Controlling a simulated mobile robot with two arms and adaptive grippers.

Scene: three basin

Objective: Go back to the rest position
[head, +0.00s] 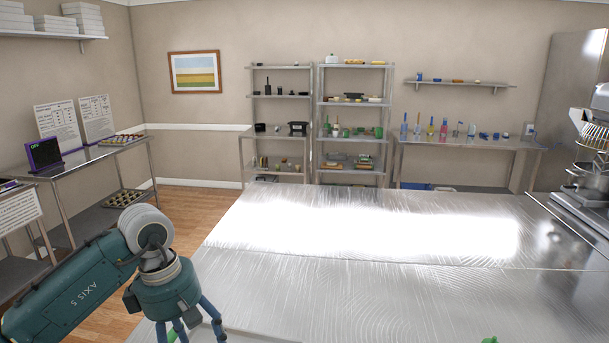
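My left gripper (190,328) hangs at the bottom left, in front of the near left part of the steel table (380,297). Its blue fingers point down and their tips are cut off by the lower edge, so I cannot tell whether it is open or shut. A bit of green shows between the fingers, too small to identify. My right gripper is not in view.
The wide steel table top is mostly clear. A small green thing (488,340) peeks in at the bottom edge. A stand mixer (590,170) stands at the right. A side table (90,155) and shelving units (353,125) line the walls.

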